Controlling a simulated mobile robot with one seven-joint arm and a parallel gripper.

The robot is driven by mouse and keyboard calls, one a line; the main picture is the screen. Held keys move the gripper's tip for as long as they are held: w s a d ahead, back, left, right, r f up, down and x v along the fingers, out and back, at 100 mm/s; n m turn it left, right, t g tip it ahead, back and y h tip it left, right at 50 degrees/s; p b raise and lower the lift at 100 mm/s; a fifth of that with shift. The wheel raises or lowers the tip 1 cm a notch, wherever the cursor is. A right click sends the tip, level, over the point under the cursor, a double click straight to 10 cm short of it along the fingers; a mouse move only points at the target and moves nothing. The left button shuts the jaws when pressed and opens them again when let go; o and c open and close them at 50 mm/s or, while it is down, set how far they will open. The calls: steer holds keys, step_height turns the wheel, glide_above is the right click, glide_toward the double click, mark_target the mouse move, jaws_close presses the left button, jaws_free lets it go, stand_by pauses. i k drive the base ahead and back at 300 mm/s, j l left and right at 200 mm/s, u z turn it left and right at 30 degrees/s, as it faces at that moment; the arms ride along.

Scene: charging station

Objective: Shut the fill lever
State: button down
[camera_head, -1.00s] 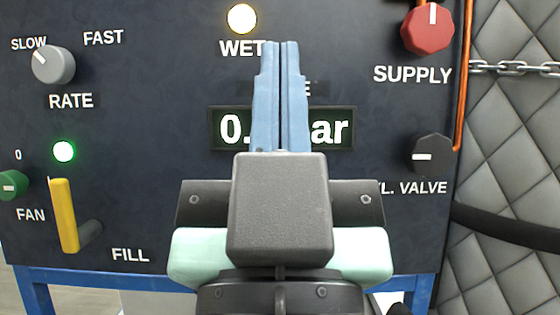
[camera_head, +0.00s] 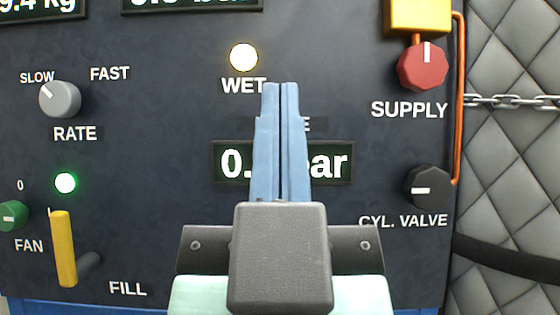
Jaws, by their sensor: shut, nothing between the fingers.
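The fill lever has a yellow handle (camera_head: 63,248) on a grey pivot (camera_head: 88,264), at the lower left of the dark panel beside the FILL label. The handle points up, nearly vertical, with its upper end by a small mark under a lit green lamp (camera_head: 65,183). My gripper (camera_head: 281,86) is shut and empty, its blue fingers pointing up in the middle of the view. It is well to the right of the lever and apart from it. My gripper hides part of the pressure display (camera_head: 335,163).
The grey RATE knob (camera_head: 60,98) is above the lever and the green FAN knob (camera_head: 13,216) is just left of it. The red SUPPLY knob (camera_head: 423,66) and black CYL. VALVE knob (camera_head: 428,187) are at right. Panel between lever and gripper is clear.

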mark_target(71, 271)
steer(key=j+u, duration=0.25)
steer(key=j, duration=0.45)
steer(key=i+j+u, duration=0.1)
steer(key=j+u, duration=0.2)
steer(key=j, duration=0.4)
